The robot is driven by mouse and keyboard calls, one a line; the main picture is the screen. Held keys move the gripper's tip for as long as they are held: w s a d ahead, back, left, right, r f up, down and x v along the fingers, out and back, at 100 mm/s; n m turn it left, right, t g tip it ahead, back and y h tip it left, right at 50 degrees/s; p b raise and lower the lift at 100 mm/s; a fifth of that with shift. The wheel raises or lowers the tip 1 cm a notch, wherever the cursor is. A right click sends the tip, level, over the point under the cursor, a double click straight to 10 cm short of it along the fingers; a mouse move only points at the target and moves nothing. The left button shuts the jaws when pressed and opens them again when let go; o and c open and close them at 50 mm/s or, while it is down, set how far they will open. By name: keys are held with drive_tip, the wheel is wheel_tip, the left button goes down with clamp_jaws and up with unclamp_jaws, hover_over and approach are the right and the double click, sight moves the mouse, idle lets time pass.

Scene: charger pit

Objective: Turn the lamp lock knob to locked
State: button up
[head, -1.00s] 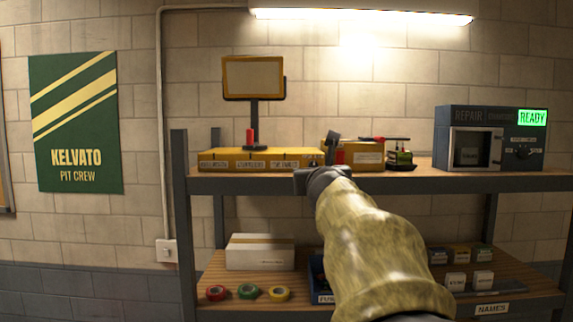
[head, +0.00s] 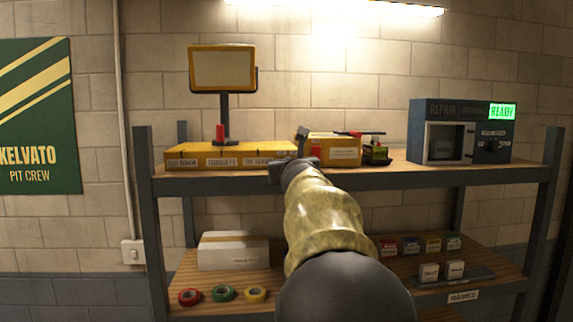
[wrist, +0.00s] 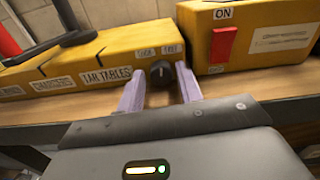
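The lamp's yellow base (head: 215,148) stands on the upper shelf, with a post and a yellow-framed lamp panel (head: 222,69) above it. In the wrist view a small black knob (wrist: 161,75) sits at the right end of the yellow base front (wrist: 108,53). Two small labels stand above the knob; the right one seems to read FREE. A pale mark on the knob looks roughly upright. My gripper (wrist: 159,86) is open, its two pale fingers on either side of the knob with gaps visible. In the head view my gripper (head: 290,166) hides the knob.
A second yellow box (head: 333,152) with a red ON switch (wrist: 223,45) stands close on the right. A red post (head: 220,133) shows on the lamp base. A repair oven (head: 461,132) reading READY stands farther right. The lower shelf holds a white box (head: 233,252) and tape rolls.

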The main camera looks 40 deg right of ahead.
drive_tip(key=shift+s+d, duration=0.1)
drive_tip(key=shift+s, duration=0.1)
drive_tip(key=c, duration=0.4)
drive_tip(key=shift+c, duration=1.2)
drive_tip(key=shift+w+n, duration=0.1)
drive_tip(key=shift+n, duration=0.7)
drive_tip(key=o, duration=1)
drive_tip(key=shift+w, duration=0.1)
